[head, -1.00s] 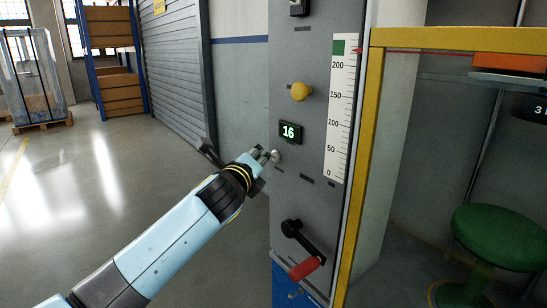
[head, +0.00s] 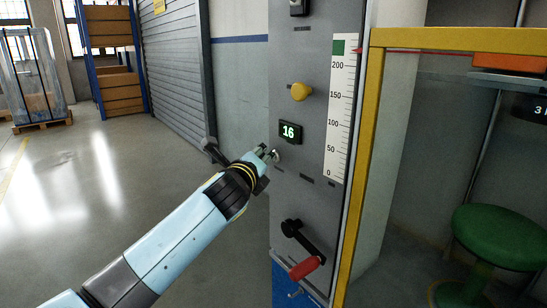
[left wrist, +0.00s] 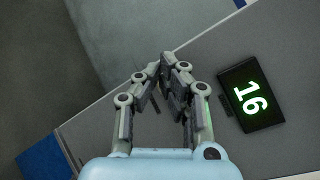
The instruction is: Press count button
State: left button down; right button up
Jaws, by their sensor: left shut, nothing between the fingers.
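A grey control panel (head: 292,205) stands upright in the middle of the head view. A small display (head: 290,132) on it reads 16 in green; it also shows tilted at the right of the left wrist view (left wrist: 251,94). A small round pale button (head: 277,156) sits just below the display. My left gripper (head: 269,153) is shut and empty, its fingertips right at the button; I cannot tell whether they touch it. In the left wrist view the closed fingers (left wrist: 172,65) hide the button. My right gripper is not in view.
The panel also carries a yellow knob (head: 301,91), a white scale (head: 341,110) and a crank with a red handle (head: 304,268). A yellow frame post (head: 358,180) stands to the right, with a green stool (head: 497,237) beyond.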

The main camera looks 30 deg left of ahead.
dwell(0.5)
pick_arm(q)
jog(key=shift+s+a, duration=0.25)
jog(key=shift+s, duration=0.4)
jog(key=shift+p, duration=0.3)
jog(key=s, duration=0.1)
jog(key=s+a, duration=0.1)
jog(key=s, duration=0.1)
jog(key=s+a, duration=0.1)
jog(key=shift+s+p, duration=0.3)
jog(key=shift+f, duration=0.15)
